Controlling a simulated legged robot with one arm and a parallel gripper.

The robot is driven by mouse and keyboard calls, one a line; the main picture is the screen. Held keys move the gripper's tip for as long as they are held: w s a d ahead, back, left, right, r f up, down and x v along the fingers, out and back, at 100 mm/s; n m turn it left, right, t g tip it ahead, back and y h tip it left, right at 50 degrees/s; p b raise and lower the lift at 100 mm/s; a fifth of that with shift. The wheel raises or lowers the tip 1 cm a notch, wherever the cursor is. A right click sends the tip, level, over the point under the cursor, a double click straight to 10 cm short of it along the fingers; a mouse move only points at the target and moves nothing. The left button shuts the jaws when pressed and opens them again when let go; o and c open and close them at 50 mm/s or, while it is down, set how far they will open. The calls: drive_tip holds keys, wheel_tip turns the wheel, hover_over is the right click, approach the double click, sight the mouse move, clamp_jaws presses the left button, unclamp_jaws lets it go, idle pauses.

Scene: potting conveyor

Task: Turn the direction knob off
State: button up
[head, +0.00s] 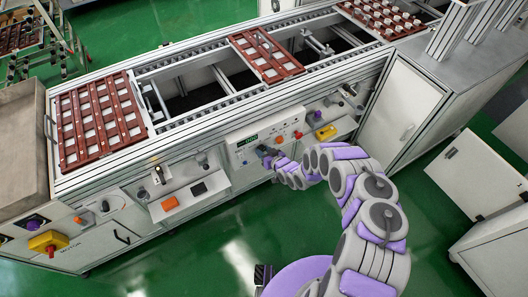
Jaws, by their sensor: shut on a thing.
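A pale control panel (243,133) with a green-lit display (247,141) and several small coloured buttons is on the front of the conveyor. My gripper (265,153) reaches this panel from the right, just below the display. Its jaws are shut on a small knob at the panel face. The gripper covers the knob, so its pointer and label are hidden, and I cannot read which way it is turned.
Brown trays (104,112) of white squares sit on the conveyor top. A red-and-yellow switch (48,242) is at the lower left, and a yellow block (326,132) is right of the panel. White cabinets (476,172) stand on the right. Green floor is clear in front.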

drive_tip(key=shift+a+r+n+t+h+p, duration=0.15)
drive_tip(key=shift+n+t+h+p, duration=0.15)
drive_tip(key=shift+n+h+p, duration=0.5)
drive_tip(key=n, duration=0.1)
drive_tip(key=n+t+h+p, duration=0.1)
drive_tip(key=n+t, duration=0.1)
drive_tip(key=n, duration=0.1)
drive_tip(key=shift+s+f+h, duration=0.2)
drive_tip(key=shift+f+h, duration=0.05)
drive_tip(key=shift+h, duration=0.05)
drive_tip(key=shift+a, duration=0.1)
drive_tip(key=o, duration=1.1)
drive_tip(key=shift+c, duration=0.2)
drive_tip(key=shift+s+d+r+p, duration=0.25)
drive_tip(key=shift+s+r+p, duration=0.1)
drive_tip(key=shift+s+p, duration=0.15)
drive_tip(key=p+v, duration=0.3)
drive_tip(key=v, duration=1.3)
drive_tip(key=shift+a+f, duration=0.15)
